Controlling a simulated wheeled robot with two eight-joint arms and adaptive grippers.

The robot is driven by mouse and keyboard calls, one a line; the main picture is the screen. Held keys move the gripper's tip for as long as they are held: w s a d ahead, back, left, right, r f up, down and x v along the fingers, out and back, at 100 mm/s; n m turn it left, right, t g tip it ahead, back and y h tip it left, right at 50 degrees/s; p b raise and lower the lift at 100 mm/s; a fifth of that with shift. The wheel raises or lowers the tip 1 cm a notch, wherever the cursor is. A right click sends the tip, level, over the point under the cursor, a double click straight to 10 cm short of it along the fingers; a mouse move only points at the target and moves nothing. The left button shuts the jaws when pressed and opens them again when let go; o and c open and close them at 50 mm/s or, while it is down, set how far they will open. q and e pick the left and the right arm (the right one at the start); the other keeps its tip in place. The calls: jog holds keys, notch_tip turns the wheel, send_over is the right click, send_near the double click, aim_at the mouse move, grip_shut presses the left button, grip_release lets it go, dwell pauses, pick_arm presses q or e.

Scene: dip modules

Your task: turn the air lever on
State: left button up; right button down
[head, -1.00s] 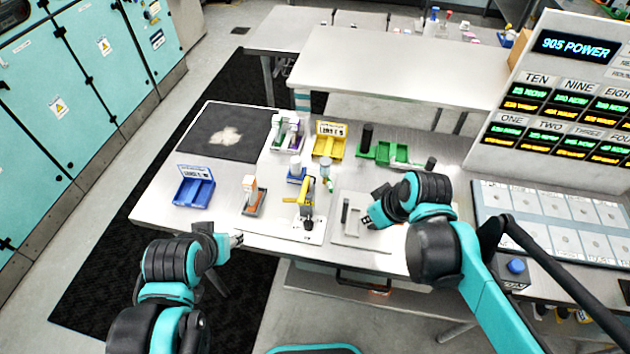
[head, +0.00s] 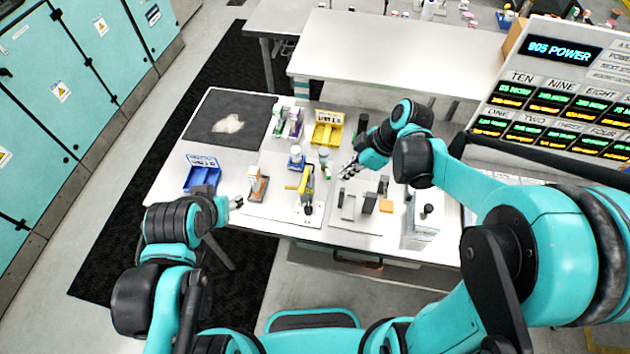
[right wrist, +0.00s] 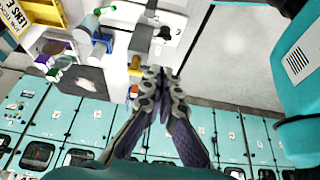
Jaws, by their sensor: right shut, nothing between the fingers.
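A yellow lever-like handle (head: 305,179) stands upright on a white base plate (head: 283,213) near the middle of the bench's front. I cannot tell for certain that it is the air lever, nor its on or off position. My right gripper (head: 346,172) is shut and empty, raised to the right of the yellow handle and apart from it. Its closed fingers (right wrist: 160,76) also show in the right wrist view, with bench items beyond. My left gripper (head: 238,202) hovers by the bench's front left edge; its fingers are too small to read.
A pale fixture plate (head: 352,225) with grey, dark and orange blocks lies right of the handle. A grey box with a black knob (head: 427,210) stands farther right. A blue bin (head: 202,174), yellow bin (head: 327,130) and bottles stand behind or left. My right arm hides the bench's back right.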

aim_at(304, 181)
jog(key=w+a+f, duration=0.2)
jog(key=a+f, duration=0.6)
jog(key=shift+b, duration=0.45)
jog(key=shift+a, duration=0.15)
